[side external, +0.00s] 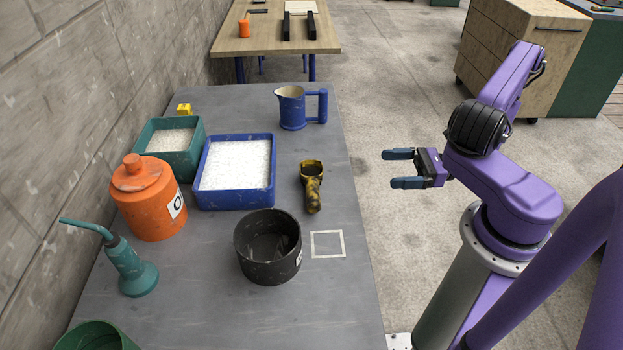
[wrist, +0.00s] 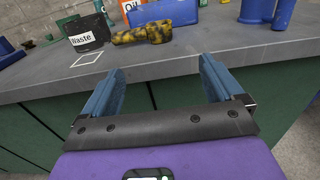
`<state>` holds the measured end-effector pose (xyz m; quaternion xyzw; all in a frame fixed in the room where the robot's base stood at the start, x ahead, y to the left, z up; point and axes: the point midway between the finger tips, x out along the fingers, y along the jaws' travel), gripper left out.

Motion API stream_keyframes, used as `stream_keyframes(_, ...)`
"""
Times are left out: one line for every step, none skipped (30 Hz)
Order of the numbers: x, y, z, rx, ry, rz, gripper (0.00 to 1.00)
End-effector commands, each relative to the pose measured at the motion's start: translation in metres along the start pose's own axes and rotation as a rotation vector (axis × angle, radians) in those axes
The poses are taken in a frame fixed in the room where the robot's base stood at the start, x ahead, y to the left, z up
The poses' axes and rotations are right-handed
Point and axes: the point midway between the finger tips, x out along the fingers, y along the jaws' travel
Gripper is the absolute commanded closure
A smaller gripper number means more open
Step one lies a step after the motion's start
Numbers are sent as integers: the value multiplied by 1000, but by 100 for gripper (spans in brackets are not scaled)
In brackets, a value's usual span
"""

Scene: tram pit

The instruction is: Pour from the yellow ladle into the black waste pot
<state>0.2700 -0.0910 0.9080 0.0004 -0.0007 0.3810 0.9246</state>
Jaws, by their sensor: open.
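The yellow ladle (side external: 312,184), worn with dark patches, rests on the grey table with its cup away from the camera and its handle toward the front. It also shows in the wrist view (wrist: 143,36), beyond my fingers. The black waste pot (side external: 268,252) stands upright nearer the camera, to the left of a white square outline; its inside looks empty. In the wrist view the pot (wrist: 87,33) shows its "Waste" label. My gripper (side external: 388,169) is open and empty, off the table's right edge and apart from the ladle.
A blue tray (side external: 236,203) and a teal tray (side external: 200,155) hold white granules. A blue jug (side external: 292,112), an orange can (side external: 147,203) and a teal oiler (side external: 135,270) stand around. The white-outlined square (side external: 327,256) is bare. The table's right edge lies between my gripper and the ladle.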

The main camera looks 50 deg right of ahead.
Motion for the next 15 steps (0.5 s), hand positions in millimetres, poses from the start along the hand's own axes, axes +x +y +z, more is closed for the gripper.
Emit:
stream_keyframes(10,2,0,3,-1,7,6)
stream_keyframes(15,2,0,2,0,8,6)
stream_keyframes(22,2,0,2,0,9,6)
stream_keyframes(27,2,0,2,0,9,6)
stream_keyframes(32,2,0,1,1,9,6)
stream_keyframes(39,2,0,2,1,9,6)
stream_keyframes(44,2,0,2,0,10,6)
stream_keyframes(48,2,0,1,0,9,6)
stream_keyframes(55,2,0,2,0,10,6)
stream_keyframes(60,2,0,2,1,10,6)
stream_keyframes(65,2,0,2,1,10,6)
stream_keyframes(71,2,0,1,0,11,6)
stream_keyframes(76,2,0,1,1,10,6)
stream_keyframes(81,2,0,1,1,11,6)
stream_keyframes(86,2,0,1,1,10,6)
